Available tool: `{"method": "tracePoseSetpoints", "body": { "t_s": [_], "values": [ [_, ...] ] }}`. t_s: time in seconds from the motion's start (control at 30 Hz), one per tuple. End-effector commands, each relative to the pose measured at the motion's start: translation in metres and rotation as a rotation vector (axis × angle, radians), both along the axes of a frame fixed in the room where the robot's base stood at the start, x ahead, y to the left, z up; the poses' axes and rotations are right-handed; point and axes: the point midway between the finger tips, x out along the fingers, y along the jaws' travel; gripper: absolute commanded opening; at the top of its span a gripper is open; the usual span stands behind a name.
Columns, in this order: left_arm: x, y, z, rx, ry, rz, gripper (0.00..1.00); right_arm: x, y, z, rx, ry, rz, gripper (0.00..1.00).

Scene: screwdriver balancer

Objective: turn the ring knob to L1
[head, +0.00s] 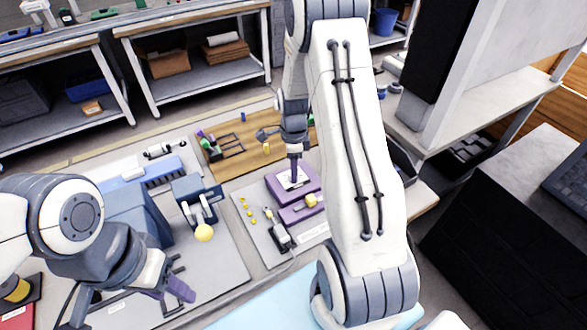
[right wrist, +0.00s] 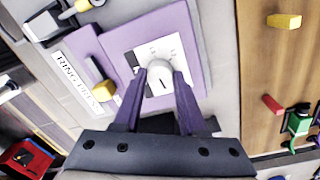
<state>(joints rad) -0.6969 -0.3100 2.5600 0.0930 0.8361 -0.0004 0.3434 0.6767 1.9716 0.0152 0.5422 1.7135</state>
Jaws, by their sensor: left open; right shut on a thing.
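The ring knob (right wrist: 159,75) is a round pale knob with a short dark mark, on a white dial plate (right wrist: 143,52) fixed to a purple panel (right wrist: 120,30). My right gripper (right wrist: 160,88) is shut on the knob, one purple finger on each side. The dial's small labels are too blurred to read, and the fingers hide part of the plate. In the head view my right gripper (head: 294,172) points down onto the purple panel (head: 312,178). My left gripper (head: 172,290) is open and empty at the lower left, away from the panel.
Beside the dial is a second purple panel with a yellow handle (right wrist: 104,91). Small yellow pieces (head: 247,210) and a dark device (head: 281,236) lie close by. A wooden board (head: 238,135) lies behind.

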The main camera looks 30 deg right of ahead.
Motion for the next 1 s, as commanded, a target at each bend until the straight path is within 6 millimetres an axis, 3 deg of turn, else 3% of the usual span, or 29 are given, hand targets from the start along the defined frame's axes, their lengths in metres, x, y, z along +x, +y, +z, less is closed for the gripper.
{"method": "tracePoseSetpoints", "body": {
  "t_s": [1.0],
  "values": [
    [0.000, 0.000, 0.017, 0.000, 0.000, 0.000, 0.50, 0.001, 0.001, 0.002, 0.000, -0.001, 0.950, 0.00]
  ]
}}
